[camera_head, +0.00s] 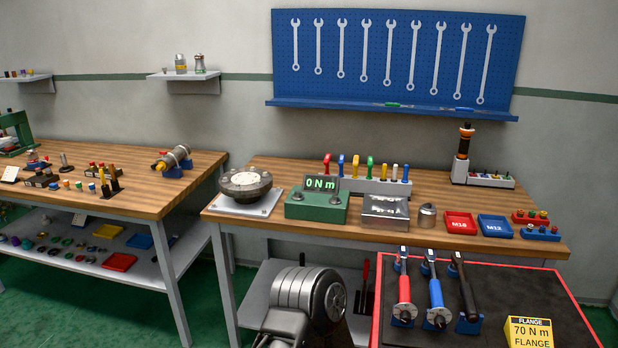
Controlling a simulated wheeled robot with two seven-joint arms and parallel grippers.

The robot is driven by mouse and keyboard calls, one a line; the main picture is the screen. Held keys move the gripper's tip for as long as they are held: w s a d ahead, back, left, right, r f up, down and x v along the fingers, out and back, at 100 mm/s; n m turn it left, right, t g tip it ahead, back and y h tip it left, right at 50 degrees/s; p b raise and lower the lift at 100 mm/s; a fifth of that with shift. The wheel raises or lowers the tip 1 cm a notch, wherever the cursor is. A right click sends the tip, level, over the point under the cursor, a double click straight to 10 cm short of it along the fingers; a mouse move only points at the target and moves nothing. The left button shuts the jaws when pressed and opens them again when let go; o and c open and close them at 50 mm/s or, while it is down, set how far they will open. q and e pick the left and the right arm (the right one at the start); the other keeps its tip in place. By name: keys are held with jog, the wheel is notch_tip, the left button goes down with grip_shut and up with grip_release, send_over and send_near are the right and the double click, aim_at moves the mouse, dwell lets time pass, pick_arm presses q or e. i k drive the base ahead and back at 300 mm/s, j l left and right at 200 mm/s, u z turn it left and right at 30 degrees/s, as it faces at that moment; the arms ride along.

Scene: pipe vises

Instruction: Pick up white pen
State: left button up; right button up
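I cannot clearly make out a white pen. Small pen-like items lie on the ledge of the blue tool board (395,62): a green one (392,105) and, to its right, a thin item (434,109) too small to identify. A grey rack (372,187) on the right bench holds several coloured handles, including a whitish one (395,172); I cannot tell if it is a pen.
The right wooden bench (460,188) carries a green torque display (317,205), a metal box (385,211), a red tray (460,222) and a blue tray (495,226). Torque wrenches (437,295) stand on a dark red-edged surface in front. A left bench (135,195) holds small parts.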

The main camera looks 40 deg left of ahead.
aim_at(394, 179)
jog(key=u, duration=0.85)
jog(key=i+j+u, duration=0.25)
jog(key=i+j, duration=0.5)
jog(key=j, duration=0.15)
jog(key=i+j+u, duration=0.3)
jog(key=i+j, duration=0.45)
jog(key=i, duration=0.05)
